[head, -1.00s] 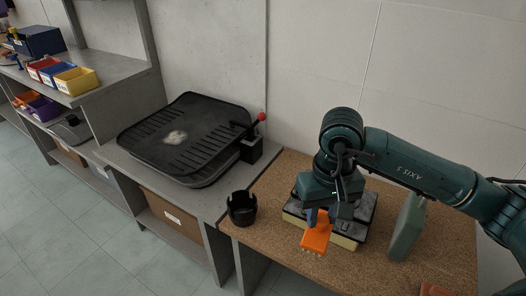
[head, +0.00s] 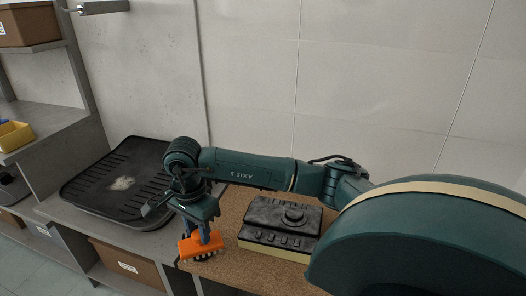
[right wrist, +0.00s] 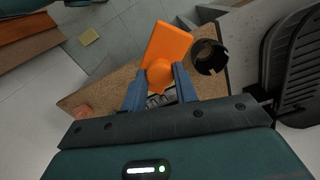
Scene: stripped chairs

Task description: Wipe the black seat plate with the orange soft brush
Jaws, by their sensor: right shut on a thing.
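The black seat plate (head: 95,190) lies on the grey bench at the left in the head view, with a pale dusty patch (head: 122,183) on its ribbed top. My right gripper (head: 205,232) is shut on the orange soft brush (head: 198,246) and holds it bristles down, to the right of the plate and apart from it. In the right wrist view the brush (right wrist: 167,45) sits between the two blue fingers, and the plate (right wrist: 303,65) shows at the right edge. My left gripper is not in view.
A black control box on a cream base (head: 280,222) stands on the cork-topped table (head: 232,207). A black cup-like holder (right wrist: 209,57) is close to the brush in the right wrist view. A yellow bin (head: 14,135) stands on the left shelf.

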